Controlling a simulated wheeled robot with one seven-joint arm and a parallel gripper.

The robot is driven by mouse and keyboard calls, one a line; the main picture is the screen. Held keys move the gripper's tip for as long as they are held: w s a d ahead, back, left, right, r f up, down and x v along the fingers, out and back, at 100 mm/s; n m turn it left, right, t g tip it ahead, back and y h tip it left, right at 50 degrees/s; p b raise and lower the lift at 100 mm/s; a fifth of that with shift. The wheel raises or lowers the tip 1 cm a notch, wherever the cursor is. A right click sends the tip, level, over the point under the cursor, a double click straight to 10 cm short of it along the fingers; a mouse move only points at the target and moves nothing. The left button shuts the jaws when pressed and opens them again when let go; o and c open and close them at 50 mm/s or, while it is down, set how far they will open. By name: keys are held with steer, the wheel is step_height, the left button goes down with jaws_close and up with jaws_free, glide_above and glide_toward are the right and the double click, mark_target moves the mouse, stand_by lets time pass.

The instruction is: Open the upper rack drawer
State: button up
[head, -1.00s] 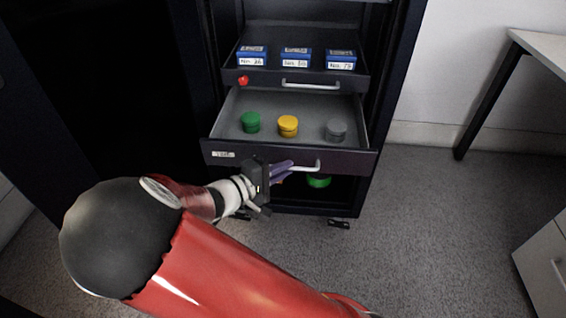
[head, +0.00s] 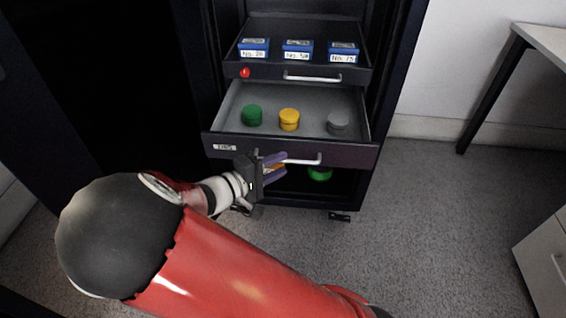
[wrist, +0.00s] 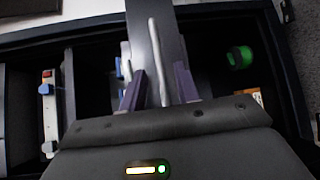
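The upper drawer (head: 350,75), dark with a pale bar handle (head: 313,77), carries blue boxes and stands partly out of the cabinet. The lower drawer (head: 345,154) is pulled out farther, with its own bar handle (head: 303,160). My gripper (head: 285,163) is at the left end of the lower drawer's handle, well below the upper handle. In the wrist view, the purple fingers of my gripper (wrist: 160,76) are apart, and a pale bar handle (wrist: 157,60) lies lengthwise between their tips. I cannot tell whether they touch it.
The lower drawer holds a green jar (head: 252,115), a yellow jar (head: 289,119) and a grey jar (head: 338,123). Below is another green jar (head: 320,173). A red knob (head: 245,72) sits on the upper drawer front. A desk (head: 545,45) stands right; floor between is clear.

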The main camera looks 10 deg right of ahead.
steer(key=v, duration=0.5)
steer(key=shift+s+a, duration=0.15)
steer(key=shift+a, duration=0.05)
steer(key=s+d+m+g+y, duration=0.4)
steer(key=s+d+g+y, duration=0.25)
steer(key=d, duration=0.25)
steer(key=s+d+r+m+t+y, duration=0.1)
steer(key=s+r+m+t+y, duration=0.1)
steer(key=s+r+t+y, duration=0.3)
steer(key=s+r+y, duration=0.3)
steer(key=s+r, duration=0.1)
steer(key=r, duration=0.1)
steer(key=shift+s+d+r+m, duration=0.4)
